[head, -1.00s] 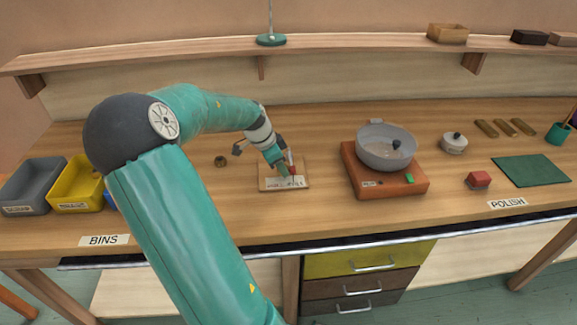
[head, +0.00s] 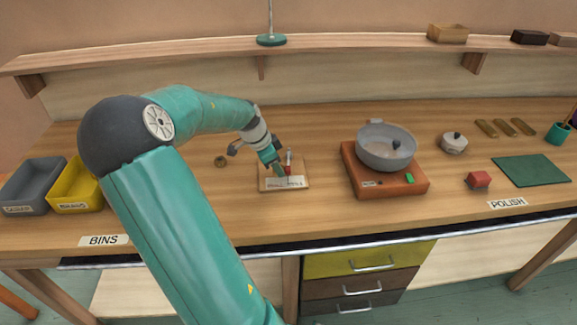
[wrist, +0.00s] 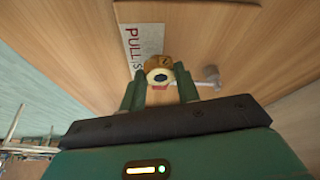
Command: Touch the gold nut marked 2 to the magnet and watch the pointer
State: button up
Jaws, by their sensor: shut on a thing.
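My gripper (wrist: 159,92) is shut on the gold nut (wrist: 165,61), which shows a 2 on its face in the wrist view. A pale ring with a dark middle and a bit of red lie just below the nut; I cannot tell whether the nut touches them. In the head view my gripper (head: 277,168) is low over the wooden pull-scale board (head: 302,168), just left of a small upright red-and-grey piece (head: 288,160), likely the magnet. The nut is too small to make out there. The pointer is not clear in either view.
A small brown nut-like piece (head: 221,161) lies left of the board. An orange hot plate (head: 400,187) with a grey pan (head: 385,150) stands to the right. Grey (head: 35,187) and yellow bins (head: 75,190) are at far left. The bench between bins and board is mostly clear.

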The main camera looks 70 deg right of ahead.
jog(key=shift+w+a, duration=0.25)
jog(key=shift+w, duration=0.25)
jog(key=shift+w+a, duration=0.25)
jog(key=shift+w, duration=0.3)
dwell(0.9)
jog(key=shift+w+a, duration=0.35)
jog(key=shift+w, duration=0.35)
jog(key=shift+w+a, duration=0.4)
jog(key=shift+w, duration=0.35)
jog(key=shift+w+a, duration=0.35)
jog(key=shift+w, duration=0.35)
notch_tip(320, 180, up, 8)
